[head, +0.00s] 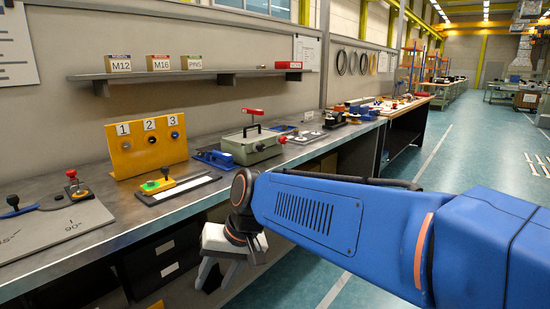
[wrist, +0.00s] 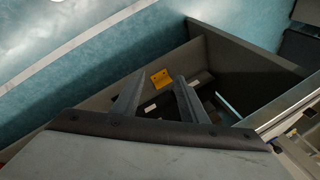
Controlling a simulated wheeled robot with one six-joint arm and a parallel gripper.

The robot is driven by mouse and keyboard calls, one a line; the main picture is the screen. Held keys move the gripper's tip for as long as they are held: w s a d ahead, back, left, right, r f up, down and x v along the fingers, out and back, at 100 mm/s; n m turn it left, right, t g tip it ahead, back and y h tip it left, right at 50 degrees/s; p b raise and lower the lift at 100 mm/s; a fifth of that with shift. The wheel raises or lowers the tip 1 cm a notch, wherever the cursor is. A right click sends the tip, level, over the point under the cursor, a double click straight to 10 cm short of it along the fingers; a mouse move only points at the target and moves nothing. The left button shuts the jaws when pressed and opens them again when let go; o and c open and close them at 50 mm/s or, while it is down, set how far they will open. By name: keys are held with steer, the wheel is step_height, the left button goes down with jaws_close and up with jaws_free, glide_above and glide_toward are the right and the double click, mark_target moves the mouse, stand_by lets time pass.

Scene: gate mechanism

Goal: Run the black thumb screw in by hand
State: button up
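I cannot make out a black thumb screw for certain in either view. A yellow panel (head: 148,160) on the bench carries small round knobs under the plates 1, 2 and 3; they are too small to tell apart surely. My gripper (head: 216,278) hangs in front of the bench edge, below the bench top, well apart from the panel. In the wrist view my gripper (wrist: 161,77) shows two grey fingers spread apart with nothing between them. They point down toward the floor and an open grey compartment.
The bench (head: 110,215) also holds a green box (head: 250,146) with a red handle, a black plate with a green and yellow switch (head: 158,181), and a grey angle plate (head: 55,228) at left. A shelf (head: 190,74) with labelled boxes hangs above.

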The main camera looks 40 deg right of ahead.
steer(key=w+d+r+m+t+y, duration=0.2)
steer(key=w+d+r+m+y, duration=0.15)
steer(key=w+m, duration=0.4)
steer(key=m+t+h, duration=0.5)
steer(key=m+t, duration=0.7)
steer(key=m, duration=0.4)
glide_toward(263, 148)
steer(key=shift+w+a, duration=0.2)
steer(key=shift+w, duration=2.1)
steer(key=shift+n, duration=0.25)
